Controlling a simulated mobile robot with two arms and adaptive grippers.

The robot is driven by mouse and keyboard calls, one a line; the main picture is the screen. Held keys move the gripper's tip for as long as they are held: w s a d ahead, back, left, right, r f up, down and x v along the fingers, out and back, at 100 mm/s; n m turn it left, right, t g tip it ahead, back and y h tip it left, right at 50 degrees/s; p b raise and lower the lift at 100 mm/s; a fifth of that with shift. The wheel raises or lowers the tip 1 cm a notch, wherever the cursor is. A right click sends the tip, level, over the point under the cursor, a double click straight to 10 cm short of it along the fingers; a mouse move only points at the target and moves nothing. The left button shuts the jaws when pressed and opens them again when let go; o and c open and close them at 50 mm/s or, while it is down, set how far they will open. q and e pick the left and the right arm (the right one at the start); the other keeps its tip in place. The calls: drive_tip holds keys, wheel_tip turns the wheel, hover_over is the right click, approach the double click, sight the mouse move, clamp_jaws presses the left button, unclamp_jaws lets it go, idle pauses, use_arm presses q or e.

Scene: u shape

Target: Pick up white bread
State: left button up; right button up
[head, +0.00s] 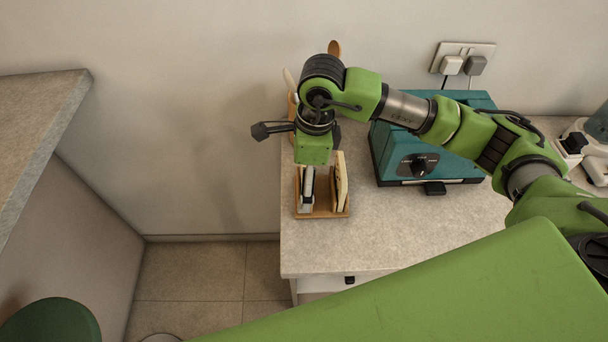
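A wooden rack (328,214) stands at the left end of the counter. A pale slice with a brown edge (342,182), which looks like white bread, stands upright on its right side. My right gripper (314,178) points down over the rack, left of this slice. A narrow pale and dark shape (307,190) shows under the gripper at the rack's left side. I cannot tell whether it is a finger or another slice. The arm hides the fingertips, so their opening is unclear. My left gripper is out of view.
A teal toaster (395,155) with a dark knob stands right of the rack, below the arm. A holder with utensils (334,48) is behind the wrist. The counter front (390,235) is clear. Another counter (35,125) lies across a floor gap.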

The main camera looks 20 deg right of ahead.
drive_tip(key=shift+a+f, duration=0.1)
drive_tip(key=shift+f, duration=1.05)
drive_tip(key=c, duration=0.7)
drive_tip(key=shift+r, duration=0.15)
